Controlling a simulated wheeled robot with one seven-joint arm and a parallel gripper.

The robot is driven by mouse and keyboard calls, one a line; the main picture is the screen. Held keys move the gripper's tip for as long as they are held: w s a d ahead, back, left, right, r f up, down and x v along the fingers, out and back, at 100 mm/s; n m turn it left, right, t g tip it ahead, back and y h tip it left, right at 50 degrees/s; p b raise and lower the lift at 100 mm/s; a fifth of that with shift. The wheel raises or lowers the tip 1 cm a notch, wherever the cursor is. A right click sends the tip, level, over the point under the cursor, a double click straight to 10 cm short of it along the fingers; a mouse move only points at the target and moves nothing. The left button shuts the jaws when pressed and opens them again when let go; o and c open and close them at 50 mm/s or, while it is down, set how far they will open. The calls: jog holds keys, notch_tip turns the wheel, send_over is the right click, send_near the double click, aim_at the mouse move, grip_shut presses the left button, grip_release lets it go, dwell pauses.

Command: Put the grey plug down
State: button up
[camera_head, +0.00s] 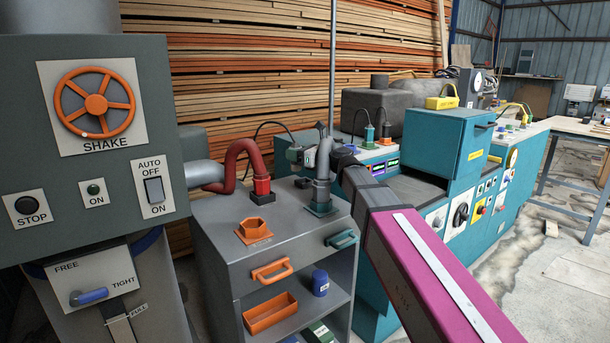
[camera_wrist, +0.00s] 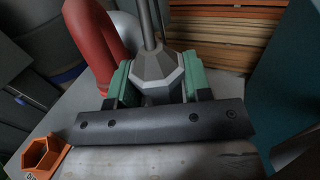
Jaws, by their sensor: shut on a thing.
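The grey plug (camera_wrist: 156,72) stands upright between the two green fingers of my gripper (camera_wrist: 155,88) in the wrist view. A grey stem rises from its faceted top. My gripper is shut on its sides. In the head view the grey plug (camera_head: 322,192) shows over the right part of the grey cabinet top (camera_head: 285,215), with green around its lower end. The plug's underside is hidden, so I cannot tell whether it touches the top. An empty orange hexagonal socket (camera_head: 254,230) stands to its left; it also shows in the wrist view (camera_wrist: 40,155).
The teal machine (camera_head: 455,215) borders the cabinet on the right. Bare cabinet top lies in front of the orange socket.

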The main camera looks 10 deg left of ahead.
jog(key=shift+w+d+f, duration=0.2)
jog(key=shift+w+f, duration=2)
jog(key=shift+f, duration=0.1)
jog(key=shift+w+d+f, duration=0.2)
jog(key=shift+w+f, duration=1.95)
jog(key=shift+f, duration=0.15)
jog(key=shift+f, duration=0.1)
jog(key=o, duration=1.1)
jog(key=shift+c, duration=0.2)
jog(key=shift+s+d, duration=0.1)
jog(key=shift+d, duration=0.1)
jog(key=v, duration=1.1)
jog(key=shift+d, duration=0.25)
jog(key=shift+s, duration=0.1)
